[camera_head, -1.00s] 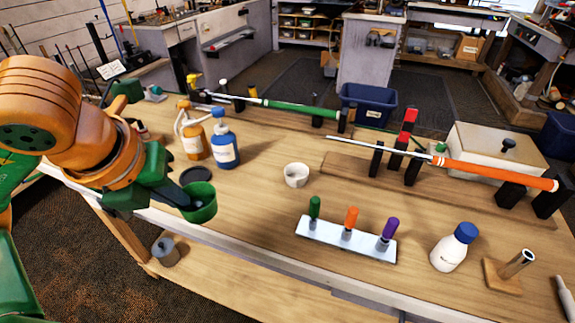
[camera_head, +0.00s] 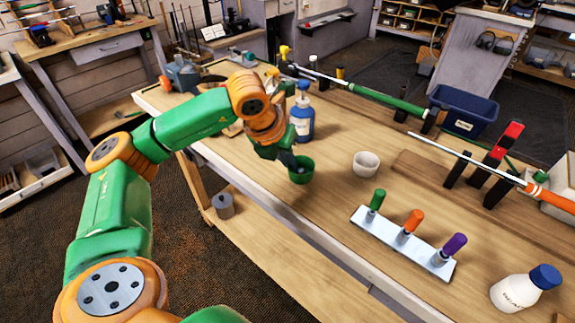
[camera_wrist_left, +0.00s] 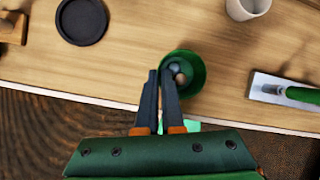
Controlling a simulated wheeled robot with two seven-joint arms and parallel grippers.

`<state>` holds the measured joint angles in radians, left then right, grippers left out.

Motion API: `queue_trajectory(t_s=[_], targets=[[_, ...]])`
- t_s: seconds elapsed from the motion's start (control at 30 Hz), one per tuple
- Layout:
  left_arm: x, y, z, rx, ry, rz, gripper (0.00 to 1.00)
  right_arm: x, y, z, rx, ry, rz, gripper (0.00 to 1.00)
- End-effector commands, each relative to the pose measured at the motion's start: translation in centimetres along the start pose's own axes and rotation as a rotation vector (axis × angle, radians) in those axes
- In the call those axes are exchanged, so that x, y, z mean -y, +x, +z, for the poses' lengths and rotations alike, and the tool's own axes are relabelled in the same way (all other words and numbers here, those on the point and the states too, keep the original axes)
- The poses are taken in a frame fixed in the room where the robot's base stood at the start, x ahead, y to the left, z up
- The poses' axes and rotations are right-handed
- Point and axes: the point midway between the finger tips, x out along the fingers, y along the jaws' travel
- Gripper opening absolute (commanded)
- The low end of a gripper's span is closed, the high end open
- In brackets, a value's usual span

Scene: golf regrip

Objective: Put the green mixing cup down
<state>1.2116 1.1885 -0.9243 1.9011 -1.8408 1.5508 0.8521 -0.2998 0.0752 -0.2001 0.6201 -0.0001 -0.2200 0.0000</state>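The green mixing cup (camera_head: 301,172) is near the front edge of the workbench (camera_head: 330,215), left of the white cup. My left gripper (camera_head: 287,160) reaches it from the upper left. In the left wrist view, the gripper's dark fingers (camera_wrist_left: 160,98) are close together at the left side of the green cup (camera_wrist_left: 193,85), one finger overlapping its rim. They look shut on the cup's wall. Small rounded contents show inside. I cannot tell whether the cup's base touches the bench. My right gripper is not in view.
A white cup (camera_head: 366,163) and a white rack (camera_head: 400,243) with three coloured-handled tools stand to the right. A blue-topped bottle (camera_head: 302,120) is behind the gripper. A black disc (camera_wrist_left: 82,20) lies left of the cup.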

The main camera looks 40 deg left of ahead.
Motion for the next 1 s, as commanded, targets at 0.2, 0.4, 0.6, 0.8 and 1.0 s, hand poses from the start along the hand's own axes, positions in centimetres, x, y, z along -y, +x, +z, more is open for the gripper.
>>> queue_trajectory(t_s=[0.2, 0.4, 0.6, 0.8, 1.0], targets=[[-0.3, 2.2, -1.2, -0.002, 0.001, 0.000, 0.00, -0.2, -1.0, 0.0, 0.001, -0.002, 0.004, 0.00], [-0.3, 2.3, -1.2, -0.001, 0.000, -0.001, 0.00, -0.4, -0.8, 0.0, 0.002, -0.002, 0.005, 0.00], [-0.3, 2.5, -1.3, -0.002, 0.000, 0.000, 0.26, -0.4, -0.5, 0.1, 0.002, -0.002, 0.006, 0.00], [-0.3, 2.5, -1.3, -0.002, 0.000, 0.000, 0.35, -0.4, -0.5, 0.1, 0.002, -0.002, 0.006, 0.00], [-0.2, 1.7, -1.0, 0.000, -0.001, -0.001, 0.35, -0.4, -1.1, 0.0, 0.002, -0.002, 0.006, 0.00]])
